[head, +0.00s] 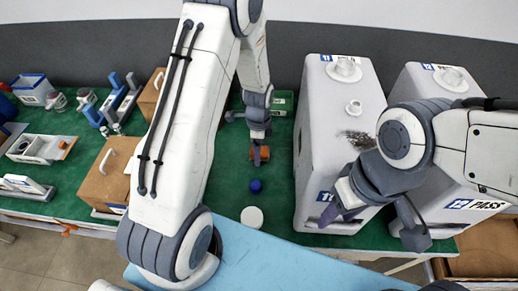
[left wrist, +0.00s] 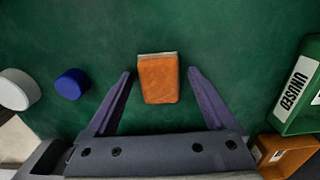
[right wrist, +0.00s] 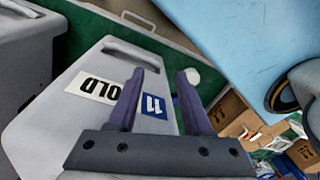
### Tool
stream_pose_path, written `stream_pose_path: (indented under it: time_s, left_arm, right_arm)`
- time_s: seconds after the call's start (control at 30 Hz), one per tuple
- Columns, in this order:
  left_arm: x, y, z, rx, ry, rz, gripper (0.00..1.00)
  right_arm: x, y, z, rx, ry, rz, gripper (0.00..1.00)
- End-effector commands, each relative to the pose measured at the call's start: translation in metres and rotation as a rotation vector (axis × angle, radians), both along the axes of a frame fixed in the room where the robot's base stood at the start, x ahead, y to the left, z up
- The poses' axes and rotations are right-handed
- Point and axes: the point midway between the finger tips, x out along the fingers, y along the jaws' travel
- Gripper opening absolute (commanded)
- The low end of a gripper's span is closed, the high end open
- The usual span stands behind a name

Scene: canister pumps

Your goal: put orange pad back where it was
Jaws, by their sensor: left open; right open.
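The orange pad (left wrist: 158,78) lies on the green table mat, with a pale strip along its far edge. It also shows in the head view (head: 261,153), partly under my left gripper (head: 258,132). In the left wrist view my left gripper (left wrist: 158,95) is open, its fingers on either side of the pad with gaps between. My right gripper (head: 375,220) is open and empty in front of the white canisters.
A blue cap (head: 255,186) and a white round lid (head: 252,217) lie near the pad. Two tall white canisters (head: 312,130) stand on the right. Brown boxes (head: 105,180) stand left.

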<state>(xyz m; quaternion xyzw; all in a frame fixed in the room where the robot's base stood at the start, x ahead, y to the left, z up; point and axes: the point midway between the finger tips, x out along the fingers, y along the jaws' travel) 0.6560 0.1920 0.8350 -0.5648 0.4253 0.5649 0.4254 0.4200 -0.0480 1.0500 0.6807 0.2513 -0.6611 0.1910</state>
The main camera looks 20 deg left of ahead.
Motion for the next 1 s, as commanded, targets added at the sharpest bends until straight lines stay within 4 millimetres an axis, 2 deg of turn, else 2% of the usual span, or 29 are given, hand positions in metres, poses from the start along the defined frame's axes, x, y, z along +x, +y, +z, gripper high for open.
stream_pose_path:
  time_s: [0.27,0.5,0.7,0.83,1.0]
  left_arm:
    - [0.000,0.000,0.037,0.000,-0.001,0.000,0.89]
    - [0.000,0.000,0.084,0.000,-0.001,0.000,0.89]
    - [0.000,0.000,0.114,0.000,0.000,0.000,0.89]
    - [0.000,0.000,0.121,0.000,0.000,0.000,0.89]
    - [0.000,0.000,0.120,0.000,0.000,0.000,0.89]
  right_arm:
    - [0.000,0.000,0.032,0.000,0.000,0.000,0.50]
    - [0.000,0.000,0.072,0.000,0.000,0.000,0.50]
    - [0.000,0.000,0.098,0.000,0.000,-0.001,0.50]
    - [0.000,0.000,0.103,0.000,0.000,-0.002,0.50]
    - [0.000,0.000,0.102,0.000,0.000,-0.002,0.50]
